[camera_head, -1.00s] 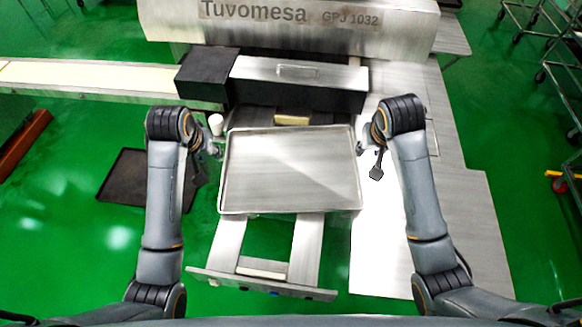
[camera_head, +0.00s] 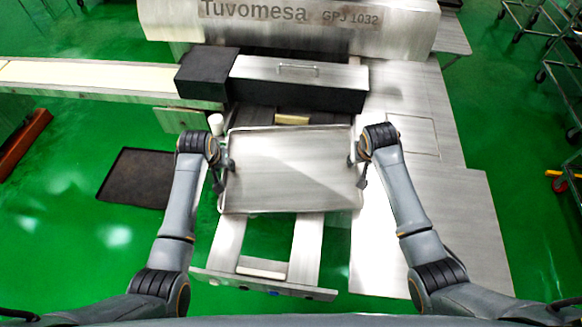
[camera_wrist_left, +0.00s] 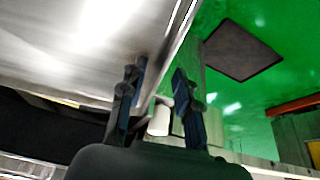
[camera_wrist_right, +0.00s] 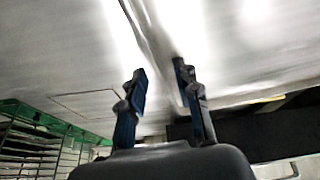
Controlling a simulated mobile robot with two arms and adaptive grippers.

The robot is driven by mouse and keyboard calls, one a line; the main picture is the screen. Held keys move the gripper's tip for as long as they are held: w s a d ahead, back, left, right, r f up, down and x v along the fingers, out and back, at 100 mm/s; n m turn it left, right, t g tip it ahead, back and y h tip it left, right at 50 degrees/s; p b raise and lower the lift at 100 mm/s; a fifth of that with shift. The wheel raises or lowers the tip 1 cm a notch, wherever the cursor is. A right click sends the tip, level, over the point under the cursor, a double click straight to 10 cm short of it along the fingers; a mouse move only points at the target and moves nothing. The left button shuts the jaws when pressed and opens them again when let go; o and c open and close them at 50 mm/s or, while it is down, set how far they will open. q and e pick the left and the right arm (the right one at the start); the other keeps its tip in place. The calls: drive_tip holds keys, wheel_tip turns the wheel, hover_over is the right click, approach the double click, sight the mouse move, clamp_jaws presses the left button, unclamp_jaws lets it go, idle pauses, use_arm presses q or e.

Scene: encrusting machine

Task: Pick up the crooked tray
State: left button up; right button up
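The metal tray (camera_head: 290,172) lies slightly turned on the machine's front rails, with a raised rim. My left gripper (camera_head: 226,166) is at the tray's left edge. In the left wrist view the open fingers (camera_wrist_left: 159,80) stand apart on either side of the tray's rim (camera_wrist_left: 172,45). My right gripper (camera_head: 357,164) is at the tray's right edge. In the right wrist view its fingers (camera_wrist_right: 160,77) are also open, with the rim (camera_wrist_right: 150,38) running between them. I cannot tell whether any finger touches the rim.
The encrusting machine (camera_head: 300,82) stands just behind the tray, with a white cylinder (camera_head: 216,124) near the tray's back left corner. A conveyor (camera_head: 80,76) runs left. A dark tray (camera_head: 138,178) lies on the floor at left. A flat metal surface (camera_head: 450,210) extends at right.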

use_arm(q)
clamp_jaws()
use_arm(e)
clamp_jaws()
use_arm(q)
drive_tip(key=shift+r, duration=0.15)
use_arm(e)
drive_tip(key=shift+r, duration=0.15)
